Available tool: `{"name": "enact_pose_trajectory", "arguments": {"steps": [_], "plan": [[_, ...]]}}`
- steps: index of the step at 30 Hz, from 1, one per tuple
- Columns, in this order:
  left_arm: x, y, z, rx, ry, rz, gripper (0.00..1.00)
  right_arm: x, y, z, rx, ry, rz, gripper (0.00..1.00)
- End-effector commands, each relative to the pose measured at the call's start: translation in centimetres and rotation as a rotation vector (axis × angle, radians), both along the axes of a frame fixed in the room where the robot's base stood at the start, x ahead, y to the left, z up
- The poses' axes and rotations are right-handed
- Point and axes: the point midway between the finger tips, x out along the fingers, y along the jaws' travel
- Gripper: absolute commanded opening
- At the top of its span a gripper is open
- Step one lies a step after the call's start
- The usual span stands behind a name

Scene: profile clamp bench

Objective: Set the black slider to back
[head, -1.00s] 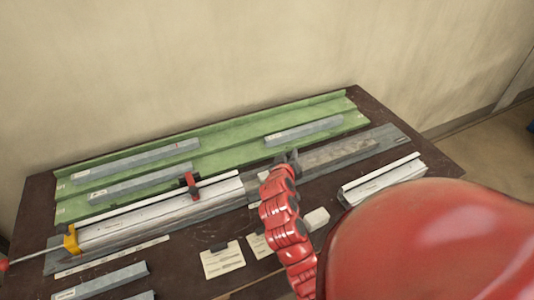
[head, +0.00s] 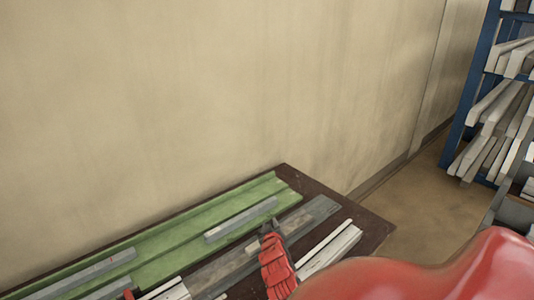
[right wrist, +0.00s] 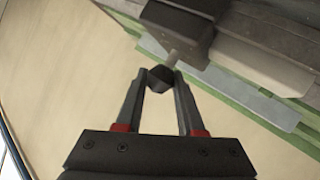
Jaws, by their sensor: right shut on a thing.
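My right gripper (right wrist: 161,82) is shut on the black knob (right wrist: 160,78) of the black slider, one finger on each side. A short pale stem joins the knob to the slider's dark block (right wrist: 183,28), which is cut off by the top of the right wrist view. In the head view my right gripper (head: 268,230) is at the grey rail (head: 318,210), toward its right end; the slider is too small and hidden there to make out.
A green tray (head: 165,252) with grey bars (head: 240,220) lies behind the rail. A white profile (head: 335,245) lies on the dark bench, right of my gripper. A plain wall stands behind. A blue shelf rack (head: 466,85) with profiles stands at the right, beyond clear floor.

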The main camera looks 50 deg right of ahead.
Motion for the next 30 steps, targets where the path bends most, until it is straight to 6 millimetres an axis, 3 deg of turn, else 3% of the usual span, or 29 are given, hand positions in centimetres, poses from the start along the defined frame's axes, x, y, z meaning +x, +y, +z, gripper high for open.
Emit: {"name": "enact_pose_trajectory", "arguments": {"steps": [5,6,10,23,30], "plan": [[0.0,0.0,0.0,0.0,0.0,0.0,1.0,0.0,0.0,0.0,-0.001,0.001,0.0,0.0],[0.0,0.0,0.0,0.0,0.0,0.0,1.0,0.0,0.0,0.0,-0.001,0.001,0.0,0.43],[0.0,0.0,0.0,0.0,0.0,0.0,1.0,0.0,0.0,0.0,0.0,0.0,0.0,0.66],[0.0,0.0,-0.3,0.0,0.0,0.0,1.0,-0.3,0.4,0.1,-0.002,-0.001,0.001,0.68],[0.0,0.0,-1.2,0.0,0.0,0.0,1.0,-2.0,2.5,0.9,-0.002,-0.001,0.002,0.68]]}}
